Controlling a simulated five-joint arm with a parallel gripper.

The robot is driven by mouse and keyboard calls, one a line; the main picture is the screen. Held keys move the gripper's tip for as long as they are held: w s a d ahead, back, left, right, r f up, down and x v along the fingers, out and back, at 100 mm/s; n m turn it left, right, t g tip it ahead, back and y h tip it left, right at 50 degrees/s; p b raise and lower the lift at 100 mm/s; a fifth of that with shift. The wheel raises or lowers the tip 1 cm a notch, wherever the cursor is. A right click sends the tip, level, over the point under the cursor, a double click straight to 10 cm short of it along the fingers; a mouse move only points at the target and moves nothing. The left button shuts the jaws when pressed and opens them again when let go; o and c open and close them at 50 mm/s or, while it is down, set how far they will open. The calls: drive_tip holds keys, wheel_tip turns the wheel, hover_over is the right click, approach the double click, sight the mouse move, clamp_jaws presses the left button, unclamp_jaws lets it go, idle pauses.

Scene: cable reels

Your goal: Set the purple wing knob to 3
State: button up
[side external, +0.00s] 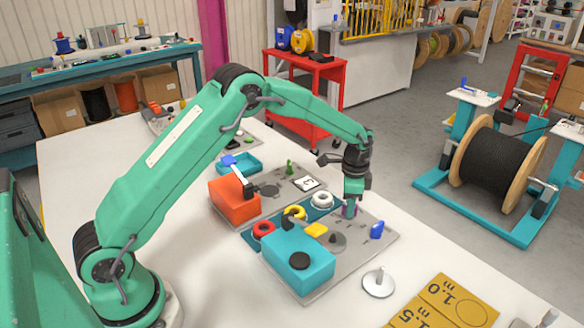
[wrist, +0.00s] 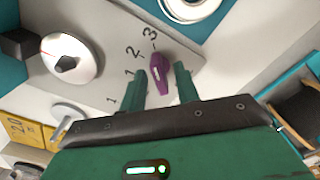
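The purple wing knob (wrist: 160,68) sits on a grey panel (wrist: 196,62) in the wrist view. Printed digits curve around its left side, with 3 at the top, 2 below it and lower marks further down. The knob's narrow end points up and slightly left, close to the 3. My gripper (wrist: 160,80) has one finger on each side of the knob, with a visible gap to each, so it looks open. In the side view my gripper (side external: 350,208) points down over the knob (side external: 350,211), which is mostly hidden by the fingers.
A blue knob (side external: 377,230) is close on the right. A white disc with a post (side external: 379,283) stands on the table in front.

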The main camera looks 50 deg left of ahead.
drive_tip(key=shift+r, duration=3.5)
